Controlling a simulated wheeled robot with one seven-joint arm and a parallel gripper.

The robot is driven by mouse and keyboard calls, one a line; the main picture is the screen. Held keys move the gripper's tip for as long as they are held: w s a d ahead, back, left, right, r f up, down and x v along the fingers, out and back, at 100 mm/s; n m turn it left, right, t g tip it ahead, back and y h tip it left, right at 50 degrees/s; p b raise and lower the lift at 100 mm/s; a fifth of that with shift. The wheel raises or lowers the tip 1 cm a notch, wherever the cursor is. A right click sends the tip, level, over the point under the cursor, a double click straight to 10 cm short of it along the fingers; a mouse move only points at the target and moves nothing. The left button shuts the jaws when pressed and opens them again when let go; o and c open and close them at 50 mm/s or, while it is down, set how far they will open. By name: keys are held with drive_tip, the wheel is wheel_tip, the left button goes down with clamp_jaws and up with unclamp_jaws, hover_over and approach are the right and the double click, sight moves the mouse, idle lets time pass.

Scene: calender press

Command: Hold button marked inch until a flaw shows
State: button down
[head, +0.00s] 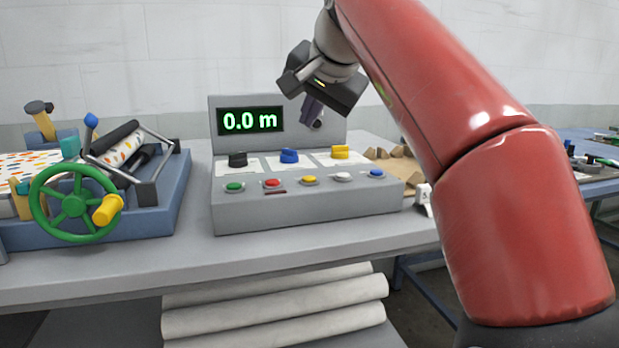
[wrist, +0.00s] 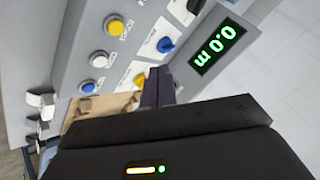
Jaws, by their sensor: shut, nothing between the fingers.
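The grey control console (head: 300,214) stands on the table, its display (head: 250,121) reading 0.0 m. Its front row has a green button (head: 234,187), red button (head: 272,183), yellow button (head: 309,180), white button (head: 342,176) and blue button (head: 376,173). Their labels are too small to read, so I cannot tell which is marked inch. My gripper (head: 312,113) is shut and empty, above the console's right part and touching no button. The wrist view shows its fingers (wrist: 159,88) near the yellow, white (wrist: 99,59) and blue buttons. Patterned material (head: 122,150) shows at the press rollers; I see no clear flaw.
Black, blue and yellow knobs (head: 340,152) stand behind the buttons. The blue-framed press (head: 160,215) with a green handwheel (head: 42,205) is at left. Brown pieces (head: 392,153) and a small white item (head: 423,197) lie right of the console. White rolls (head: 275,311) lie below the table.

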sight(311, 180)
wheel_tip(311, 180, down, 8)
drive_tip(key=b, duration=0.4)
drive_tip(key=shift+r, duration=0.25)
drive_tip(key=shift+b, duration=0.3)
idle(1.4)
drive_tip(key=shift+f, duration=0.35)
drive_tip(key=shift+f+b, duration=0.4)
idle(1.5)
drive_tip(key=shift+r+p, duration=0.8)
drive_tip(key=shift+p, duration=0.1)
